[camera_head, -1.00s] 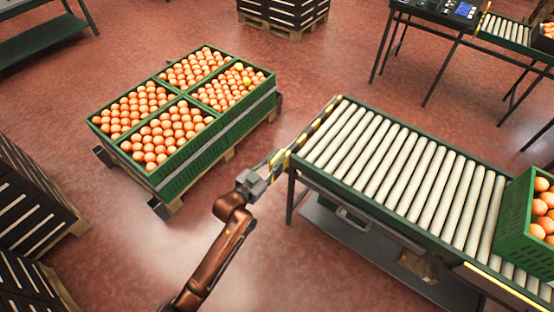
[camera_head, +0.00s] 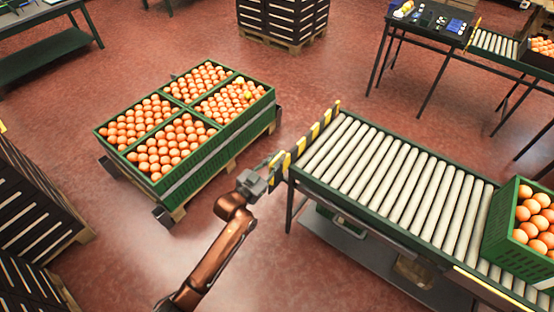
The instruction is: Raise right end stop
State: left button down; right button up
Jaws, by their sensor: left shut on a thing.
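The end stop (camera_head: 315,130) is a yellow-and-black striped bar across the near-left end of the roller conveyor (camera_head: 400,180). Its striped face stands up above the level of the rollers. My left gripper (camera_head: 273,168) is at the bar's front end, shut on it; the fingers are small and partly hidden, so the exact grip is hard to see. My left arm reaches up to it from the bottom of the view. My right gripper is not in view.
Several full green crates (camera_head: 205,158) sit on a pallet left of the conveyor. Dark stacked crates (camera_head: 30,215) stand at the far left. The rollers beside the end stop are bare.

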pick_arm(q)
jog(key=shift+w+a+r, duration=0.1)
jog(key=shift+a+r, duration=0.05)
jog(key=shift+r, duration=0.3)
jog(key=c, duration=2.2)
grip_release()
jog(key=shift+o, duration=1.3)
jog(key=shift+f, duration=0.2)
jog(key=v, duration=1.2)
jog(key=shift+f, duration=0.1)
